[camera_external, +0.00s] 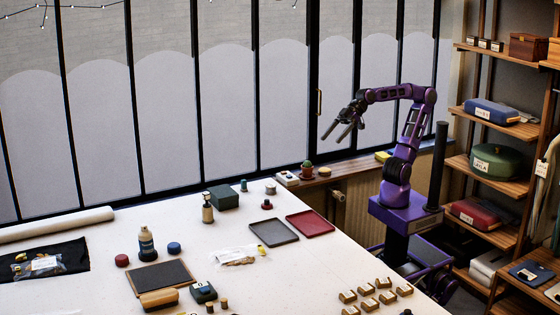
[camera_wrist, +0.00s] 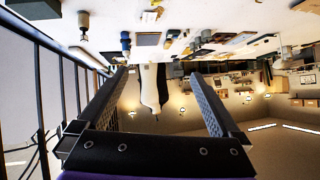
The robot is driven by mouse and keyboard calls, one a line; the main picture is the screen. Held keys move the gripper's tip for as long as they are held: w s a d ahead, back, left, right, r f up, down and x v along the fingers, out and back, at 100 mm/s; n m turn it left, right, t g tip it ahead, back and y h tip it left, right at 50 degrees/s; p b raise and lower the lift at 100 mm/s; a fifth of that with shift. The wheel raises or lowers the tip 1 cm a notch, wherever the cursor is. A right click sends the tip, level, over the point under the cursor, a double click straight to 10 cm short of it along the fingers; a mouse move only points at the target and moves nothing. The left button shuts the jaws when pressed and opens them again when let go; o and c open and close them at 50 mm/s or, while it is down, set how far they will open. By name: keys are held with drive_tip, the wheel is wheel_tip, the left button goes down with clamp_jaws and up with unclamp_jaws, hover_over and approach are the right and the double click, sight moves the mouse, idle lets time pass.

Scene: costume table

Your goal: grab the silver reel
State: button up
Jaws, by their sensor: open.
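A small silver-grey round piece (camera_external: 270,188), which looks like the silver reel, stands near the back edge of the white table (camera_external: 330,255). It is too small to be sure of. My gripper (camera_external: 334,134) is raised high above and to the right of it, near the windows. The gripper also shows in the wrist view (camera_wrist: 158,78), with its two fingers spread and nothing between them. The wrist view is upside down, with the table at the top, and I cannot pick out the reel there.
A dark red spool (camera_external: 266,204), a grey tray (camera_external: 273,232) and a red tray (camera_external: 310,223) lie nearby. A dark green box (camera_external: 224,197) and a beige spool-like piece (camera_external: 207,208) stand to the left.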

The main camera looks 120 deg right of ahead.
drive_tip(key=s+a+f+g+h, duration=0.1)
drive_tip(key=s+f+g, duration=0.1)
drive_tip(key=s+f, duration=0.3)
drive_tip(key=s+f+g+h, duration=0.1)
drive_tip(key=s+f+g, duration=0.2)
drive_tip(key=f, duration=0.6)
drive_tip(key=shift+s+a+h+p, duration=0.3)
drive_tip(key=shift+s+a, duration=0.05)
drive_tip(key=shift+s, duration=0.55)
drive_tip(key=shift+w+r, duration=0.1)
